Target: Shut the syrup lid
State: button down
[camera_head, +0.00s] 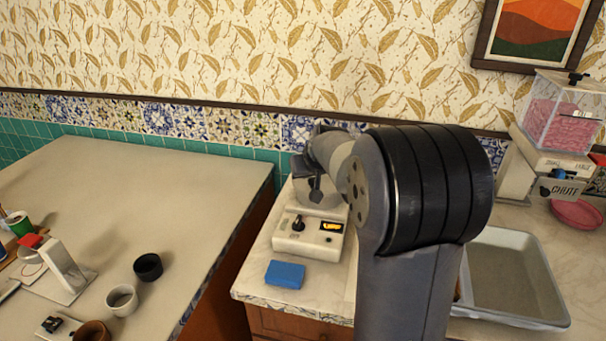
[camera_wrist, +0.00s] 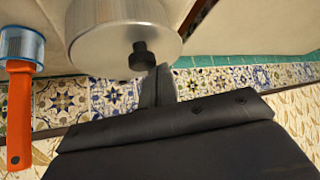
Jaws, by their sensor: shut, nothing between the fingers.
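A round silver metal piece with a black knob (camera_wrist: 118,38), likely the syrup lid, fills the upper middle of the wrist view. I cannot tell whether it is open or seated. My gripper (camera_wrist: 157,82) is shut and empty, its dark fingers close beside the knob; contact is unclear. In the head view, my gripper (camera_head: 303,166) is small and dark above the cream appliance (camera_head: 308,241), which has a dial and a small display. A silver vessel (camera_head: 322,199) shows at the appliance's back, partly hidden by my arm.
A blue block (camera_head: 285,274) lies in front of the appliance. A grey tray (camera_head: 510,279) and a clear dispenser of pink pieces (camera_head: 561,115) are at the right. Cups, including a black one (camera_head: 148,267), stand on the left table. An orange-handled item (camera_wrist: 19,120) shows in the wrist view.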

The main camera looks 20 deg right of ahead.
jog(key=shift+s+d, duration=0.4)
jog(key=shift+d, duration=0.05)
jog(key=shift+s+d+f+b, duration=0.1)
jog(key=shift+d+b, duration=0.05)
jog(key=shift+b, duration=0.2)
jog(key=shift+s+d+f, duration=0.1)
jog(key=shift+s+d, duration=0.05)
